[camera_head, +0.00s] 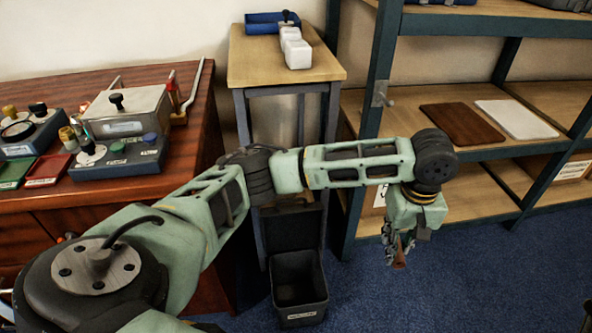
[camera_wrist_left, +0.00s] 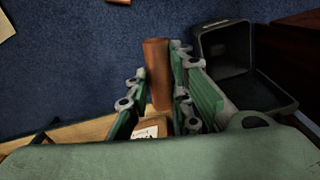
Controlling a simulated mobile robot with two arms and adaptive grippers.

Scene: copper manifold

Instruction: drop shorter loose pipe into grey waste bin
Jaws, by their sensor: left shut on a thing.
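My left gripper (camera_head: 397,243) hangs pointing down from its arm over the blue carpet, to the right of the waste bin. It is shut on a short copper pipe (camera_wrist_left: 157,72), which shows between the two fingers in the left wrist view. Only a small brown end of the pipe (camera_head: 400,259) shows in the head view. The dark grey waste bin (camera_head: 301,312) stands on the floor with its mouth open and a lid or back panel raised behind it. The bin also shows in the left wrist view (camera_wrist_left: 265,95), to the right of the gripper and apart from the pipe. My right gripper is not in view.
A wooden shelf unit (camera_head: 375,120) stands close behind and to the right of the gripper. A small side table (camera_head: 255,70) rises behind the bin. A brown desk (camera_head: 195,140) with instruments is on the left. Blue carpet (camera_head: 430,295) in front is clear.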

